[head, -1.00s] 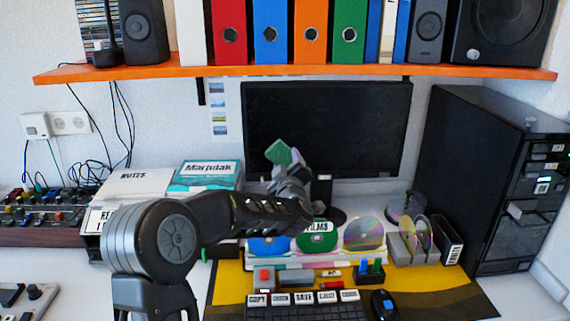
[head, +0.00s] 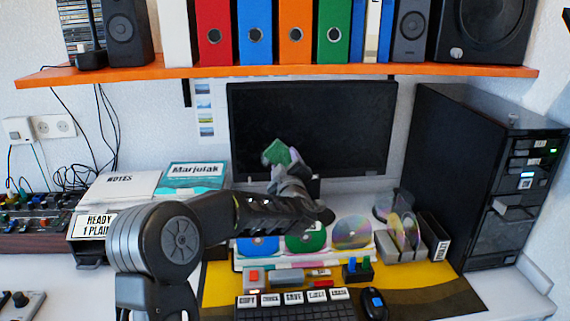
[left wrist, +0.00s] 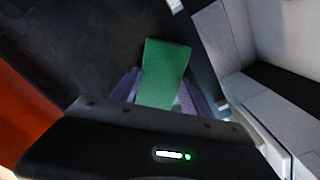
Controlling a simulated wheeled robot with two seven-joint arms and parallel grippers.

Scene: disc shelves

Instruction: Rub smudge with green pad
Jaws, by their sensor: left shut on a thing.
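The green pad (head: 276,152) is a small flat block in front of the dark monitor screen (head: 345,125), left of its middle. My left gripper (head: 288,163) is shut on the pad, and the pad sticks out up and left of the fingers. In the left wrist view the pad (left wrist: 163,72) stands out between purple fingers, with a dark surface behind it. I cannot tell whether the pad touches the screen. I cannot make out a smudge; my arm and the pad hide part of the screen. My right gripper is not in view.
An orange shelf (head: 290,72) with binders and speakers runs above the monitor. A disc rack (head: 300,262), a keyboard (head: 300,312) and a mouse (head: 374,304) lie below. A black computer tower (head: 450,170) stands at right, and a box labelled Marjulak (head: 195,176) at left.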

